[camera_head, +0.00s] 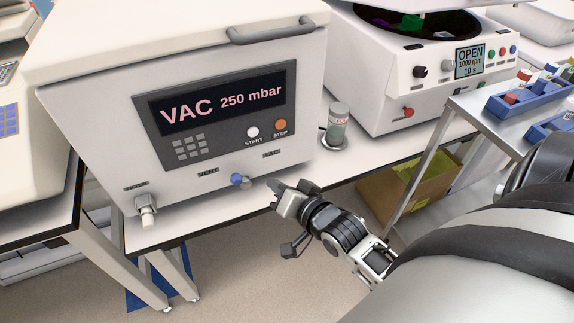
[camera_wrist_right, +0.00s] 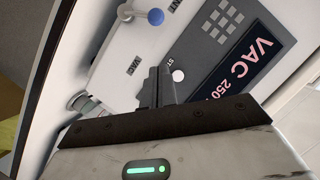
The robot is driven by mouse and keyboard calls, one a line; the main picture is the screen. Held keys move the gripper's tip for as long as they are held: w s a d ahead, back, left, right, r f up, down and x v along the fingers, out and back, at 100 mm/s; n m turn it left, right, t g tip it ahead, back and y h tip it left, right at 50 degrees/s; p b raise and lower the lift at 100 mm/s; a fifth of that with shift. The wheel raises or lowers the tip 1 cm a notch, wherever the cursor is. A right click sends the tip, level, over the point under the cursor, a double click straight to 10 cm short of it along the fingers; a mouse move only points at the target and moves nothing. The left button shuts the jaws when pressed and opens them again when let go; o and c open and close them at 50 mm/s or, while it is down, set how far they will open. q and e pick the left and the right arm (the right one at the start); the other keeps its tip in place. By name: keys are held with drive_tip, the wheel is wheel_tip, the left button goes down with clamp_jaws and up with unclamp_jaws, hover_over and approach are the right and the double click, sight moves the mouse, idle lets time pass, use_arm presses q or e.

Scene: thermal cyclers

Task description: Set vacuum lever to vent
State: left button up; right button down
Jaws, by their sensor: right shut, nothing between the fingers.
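The vacuum unit (camera_head: 110,100) is a white box whose dark display reads VAC 250 mbar. My left gripper is out of view.
A white valve fitting (camera_head: 147,212) sticks out at the unit's lower left. A metal cart (camera_head: 470,110) with blue racks is at right.

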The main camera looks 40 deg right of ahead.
drive_tip(key=shift+v, duration=1.4)
drive_tip(key=s+a+f+n+g+y, duration=0.2)
drive_tip(key=s+a+f+n+g, duration=0.2)
drive_tip(key=a+n, duration=0.6)
drive_tip(key=s+f, duration=0.2)
drive_tip(key=s, duration=0.1)
drive_tip(key=shift+s+a+f+n+y, duration=0.25)
drive_tip(key=shift+s+a+n+y, duration=0.05)
drive_tip(key=shift+s+a+n, duration=0.1)
